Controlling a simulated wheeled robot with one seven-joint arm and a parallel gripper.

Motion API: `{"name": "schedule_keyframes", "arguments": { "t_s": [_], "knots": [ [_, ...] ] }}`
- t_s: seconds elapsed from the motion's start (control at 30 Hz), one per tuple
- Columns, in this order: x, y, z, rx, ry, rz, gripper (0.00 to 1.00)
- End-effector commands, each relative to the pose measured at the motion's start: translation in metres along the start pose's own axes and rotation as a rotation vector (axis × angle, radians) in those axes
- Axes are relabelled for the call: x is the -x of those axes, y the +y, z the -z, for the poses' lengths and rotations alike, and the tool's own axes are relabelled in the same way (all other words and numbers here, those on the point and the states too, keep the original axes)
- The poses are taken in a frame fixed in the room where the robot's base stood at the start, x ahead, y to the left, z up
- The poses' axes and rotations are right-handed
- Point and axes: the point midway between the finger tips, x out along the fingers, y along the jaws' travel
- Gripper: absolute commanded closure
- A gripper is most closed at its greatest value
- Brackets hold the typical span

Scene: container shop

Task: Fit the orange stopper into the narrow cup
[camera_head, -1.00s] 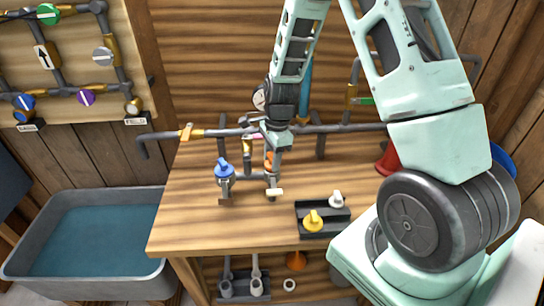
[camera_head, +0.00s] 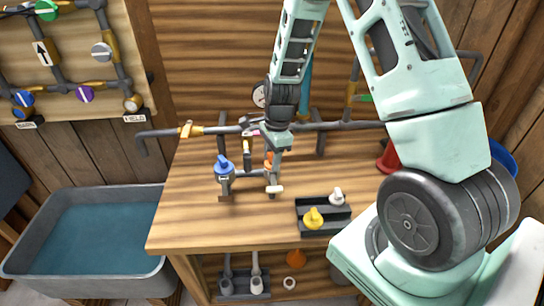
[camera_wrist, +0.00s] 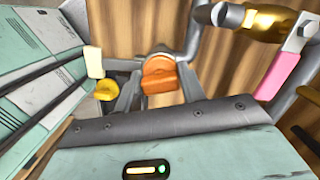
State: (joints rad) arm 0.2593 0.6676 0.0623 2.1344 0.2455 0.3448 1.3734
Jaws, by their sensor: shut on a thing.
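The orange stopper (camera_head: 268,160) is upright between the fingers of my gripper (camera_head: 270,166), over the right-hand cup (camera_head: 272,180) of a grey pipe stand on the bench. The stopper's orange top also shows in the wrist view (camera_wrist: 158,76), between the fingers. My gripper is shut on it. The fingers and the small scale hide its lower end, so I cannot tell whether it is inside the cup or just above it. A blue stopper (camera_head: 224,166) sits on the left-hand cup (camera_head: 226,184). I cannot tell from size which cup is narrower.
A dark tray (camera_head: 314,228) with a yellow stopper (camera_head: 313,216) and a white stopper (camera_head: 337,197) lies right of the stand. A grey pipe (camera_head: 340,126) runs behind. A water trough (camera_head: 20,262) stands left of the bench. The front left benchtop is clear.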

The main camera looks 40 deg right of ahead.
Motion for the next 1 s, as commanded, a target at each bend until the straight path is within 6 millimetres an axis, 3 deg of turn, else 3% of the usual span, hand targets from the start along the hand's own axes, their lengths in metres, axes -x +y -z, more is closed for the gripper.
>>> {"name": "schedule_keyframes", "arguments": {
  "t_s": [0.13, 0.17, 0.23, 0.67, 1.0],
  "knots": [
    [0.000, 0.000, 0.000, 0.000, 0.000, 0.000, 0.83],
    [0.000, 0.000, 0.000, 0.000, 0.000, 0.000, 0.55],
    [0.000, 0.000, 0.000, 0.000, 0.000, 0.000, 0.35],
    [0.009, -0.001, 0.000, 0.000, 0.001, 0.003, 0.35],
    [0.079, -0.001, 0.000, 0.001, 0.000, 0.007, 0.35]
  ]
}}
